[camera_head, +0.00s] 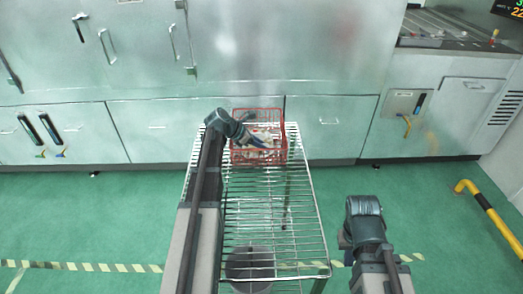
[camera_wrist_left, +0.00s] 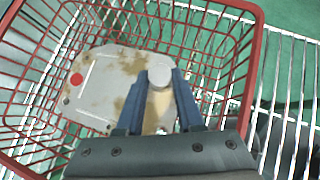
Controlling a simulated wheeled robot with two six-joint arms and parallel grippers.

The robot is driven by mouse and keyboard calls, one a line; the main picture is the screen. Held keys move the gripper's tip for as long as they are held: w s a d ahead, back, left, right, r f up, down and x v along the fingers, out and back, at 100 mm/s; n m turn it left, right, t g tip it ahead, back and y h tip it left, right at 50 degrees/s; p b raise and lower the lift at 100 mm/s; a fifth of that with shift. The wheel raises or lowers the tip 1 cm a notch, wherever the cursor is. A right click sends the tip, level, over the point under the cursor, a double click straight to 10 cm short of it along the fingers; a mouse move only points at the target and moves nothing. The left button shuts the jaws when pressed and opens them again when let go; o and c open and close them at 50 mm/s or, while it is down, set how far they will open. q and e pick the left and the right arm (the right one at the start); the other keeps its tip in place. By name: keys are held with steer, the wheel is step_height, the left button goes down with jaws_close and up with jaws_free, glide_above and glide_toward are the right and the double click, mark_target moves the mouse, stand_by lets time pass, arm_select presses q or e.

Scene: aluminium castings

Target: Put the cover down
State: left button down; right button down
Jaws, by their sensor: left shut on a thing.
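The cover is a grey, brown-stained metal casting with a red dot and a round boss; it shows in the left wrist view (camera_wrist_left: 112,78) and as a small pale shape in the head view (camera_head: 262,134). My left gripper (camera_head: 262,143) reaches over the red wire basket (camera_head: 234,157). In the left wrist view its two blue fingers (camera_wrist_left: 156,98) are shut on the cover at the boss. The cover is within the basket's outline; whether it touches the bottom I cannot tell. My right gripper (camera_head: 346,241) hangs right of the rack; its fingers do not show clearly.
The basket stands at the far end of a wire rack (camera_head: 265,200), whose near part is mostly bare. A dark round object (camera_head: 249,264) shows at the rack's near end. Steel cabinets (camera_head: 330,130) stand behind; a yellow rail (camera_head: 480,200) is at right.

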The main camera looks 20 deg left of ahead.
arm_select(q)
steer(key=shift+r, duration=0.1)
steer(key=shift+f, duration=0.2)
steer(key=c, duration=0.5)
jaws_free()
steer(key=shift+c, duration=0.2)
steer(key=shift+r, duration=0.2)
steer(key=shift+s+a+r+p, duration=0.15)
steer(key=shift+r+p, duration=0.15)
steer(key=shift+p, duration=0.15)
steer(key=p+v, duration=0.8)
steer(key=v, duration=0.3)
steer(key=shift+s, duration=0.2)
